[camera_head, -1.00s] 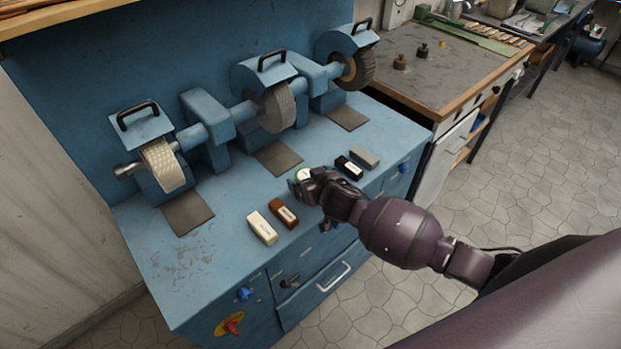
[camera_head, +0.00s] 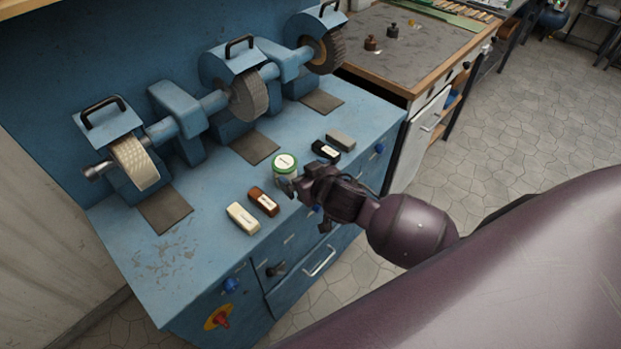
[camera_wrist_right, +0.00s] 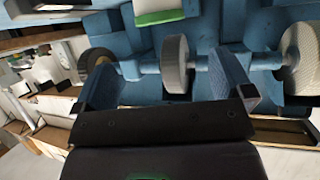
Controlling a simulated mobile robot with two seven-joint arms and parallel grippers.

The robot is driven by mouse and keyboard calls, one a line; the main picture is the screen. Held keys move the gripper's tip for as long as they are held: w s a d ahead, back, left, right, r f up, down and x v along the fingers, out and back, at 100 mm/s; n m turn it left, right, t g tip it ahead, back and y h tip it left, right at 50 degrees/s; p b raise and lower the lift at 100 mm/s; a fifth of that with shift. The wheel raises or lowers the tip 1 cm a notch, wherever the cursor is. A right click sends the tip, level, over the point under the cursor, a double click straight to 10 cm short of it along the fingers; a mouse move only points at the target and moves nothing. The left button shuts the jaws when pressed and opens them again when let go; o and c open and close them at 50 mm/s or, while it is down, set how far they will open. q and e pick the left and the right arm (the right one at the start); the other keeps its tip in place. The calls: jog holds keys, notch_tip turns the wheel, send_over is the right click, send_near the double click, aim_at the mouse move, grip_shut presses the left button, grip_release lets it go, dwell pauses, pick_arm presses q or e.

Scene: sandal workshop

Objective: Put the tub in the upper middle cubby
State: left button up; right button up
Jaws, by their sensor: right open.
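The tub (camera_head: 285,166) is a small round green container with a white label on its lid. It stands upright on the blue bench, and its green and white side shows at the top edge of the right wrist view (camera_wrist_right: 158,12). My right gripper (camera_head: 288,187) is at the tub's front side, open, with nothing held between its fingers. In the right wrist view the two fingers (camera_wrist_right: 166,84) are spread wide and the tub is beyond their tips. I cannot tell whether a finger touches the tub. My left gripper is out of view. I cannot make out the upper middle cubby.
A cream block (camera_head: 243,218) and a brown block (camera_head: 264,201) lie left of the tub; a black block (camera_head: 326,151) and a grey block (camera_head: 340,141) lie right. Grinding wheels (camera_head: 246,95) stand behind. A wood-edged worktable (camera_head: 415,50) adjoins the bench.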

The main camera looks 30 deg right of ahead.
jog(key=s+d+f, duration=0.2)
jog(key=s+f, duration=0.4)
jog(key=s, duration=0.4)
jog(key=shift+s+g, duration=0.4)
jog(key=shift+g+h, duration=0.3)
jog(key=shift+h, duration=0.4)
jog(key=s+d+f, duration=0.1)
jog(key=s, duration=0.2)
jog(key=s+d+f, duration=0.1)
jog(key=s+f, duration=0.1)
jog(key=s, duration=0.1)
jog(key=s+d+f, duration=0.1)
jog(key=s+f, duration=0.1)
jog(key=s, duration=0.1)
jog(key=shift+s+d+f, duration=0.15)
jog(key=shift+s+d, duration=0.15)
jog(key=shift+s, duration=0.1)
jog(key=shift+w, duration=0.1)
